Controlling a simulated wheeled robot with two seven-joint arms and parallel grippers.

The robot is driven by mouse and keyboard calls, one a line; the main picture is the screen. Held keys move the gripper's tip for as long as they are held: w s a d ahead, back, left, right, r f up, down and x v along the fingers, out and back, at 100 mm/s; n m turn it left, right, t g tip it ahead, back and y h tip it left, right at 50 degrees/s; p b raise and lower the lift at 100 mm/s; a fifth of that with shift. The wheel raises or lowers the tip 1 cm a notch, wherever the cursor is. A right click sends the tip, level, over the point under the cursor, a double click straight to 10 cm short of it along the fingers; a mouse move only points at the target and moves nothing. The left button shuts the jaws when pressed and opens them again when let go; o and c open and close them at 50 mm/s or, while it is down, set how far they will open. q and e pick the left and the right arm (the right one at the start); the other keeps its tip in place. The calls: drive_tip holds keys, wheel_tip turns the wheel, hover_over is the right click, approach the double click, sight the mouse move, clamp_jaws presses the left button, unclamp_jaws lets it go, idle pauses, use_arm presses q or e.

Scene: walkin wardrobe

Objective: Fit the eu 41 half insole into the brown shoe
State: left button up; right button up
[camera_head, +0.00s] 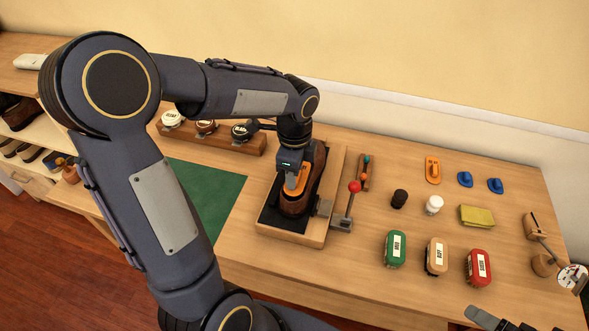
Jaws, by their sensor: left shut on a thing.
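The brown shoe (318,160) sits in a wooden cradle (322,236) with a dark bed, its opening toward the front. My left gripper (293,186) reaches down into the shoe's opening, shut on an orange half insole (303,178). The insole lies at least partly inside the shoe; its lower side and far end are hidden by the shoe and gripper. I cannot read a size on it. Part of what looks like my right gripper (497,322) shows at the bottom right edge, away from the shoe; its jaws cannot be made out.
A clamp lever with a red knob (354,187) stands at the cradle's right. Another orange piece (432,170) and two blue pieces (465,179) lie at back right. A green mat (210,195) lies left.

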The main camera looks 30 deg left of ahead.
use_arm(q)
drive_tip(key=shift+f, duration=0.15)
drive_tip(key=shift+f+b, duration=0.55)
drive_tip(key=shift+f, duration=0.1)
drive_tip(key=o, duration=1.4)
drive_tip(key=shift+r, duration=0.1)
wheel_tip(320, 180, up, 9)
drive_tip(key=p, duration=0.8)
